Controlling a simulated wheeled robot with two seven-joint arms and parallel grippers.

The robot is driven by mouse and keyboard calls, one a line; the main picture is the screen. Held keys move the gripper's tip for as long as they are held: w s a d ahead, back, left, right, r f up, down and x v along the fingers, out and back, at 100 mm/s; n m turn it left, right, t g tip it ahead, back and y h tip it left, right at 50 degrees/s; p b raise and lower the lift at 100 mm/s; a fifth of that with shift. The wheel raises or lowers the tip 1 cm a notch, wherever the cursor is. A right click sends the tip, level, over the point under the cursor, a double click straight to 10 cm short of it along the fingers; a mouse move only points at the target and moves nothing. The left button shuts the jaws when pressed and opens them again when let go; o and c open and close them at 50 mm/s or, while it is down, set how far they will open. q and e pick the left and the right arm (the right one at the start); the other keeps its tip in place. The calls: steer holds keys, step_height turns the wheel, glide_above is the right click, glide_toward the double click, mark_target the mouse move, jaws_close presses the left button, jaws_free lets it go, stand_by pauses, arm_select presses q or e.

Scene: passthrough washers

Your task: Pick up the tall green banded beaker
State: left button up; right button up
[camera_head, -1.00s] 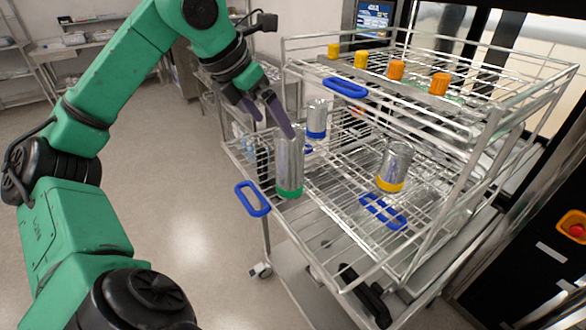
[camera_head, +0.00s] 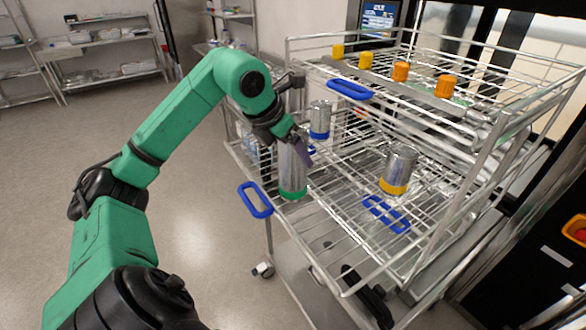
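The tall green banded beaker (camera_head: 292,172) is a silver cylinder with a green band at its base. It stands upright on the lower wire rack near the rack's left edge. My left gripper (camera_head: 299,146) is at the beaker's upper part, with a purple finger showing on the right side of its top. The other finger is hidden, so I cannot tell whether it is closed on the beaker. My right gripper is not in view.
A blue banded beaker (camera_head: 320,121) stands just behind, and a yellow banded beaker (camera_head: 399,170) stands to the right. Blue handles (camera_head: 255,199) sit on the rack's edges. The upper rack (camera_head: 470,109) holds yellow and orange capped items (camera_head: 400,72).

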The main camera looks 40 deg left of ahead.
arm_select(q)
jaws_close()
steer(key=shift+r, duration=0.15)
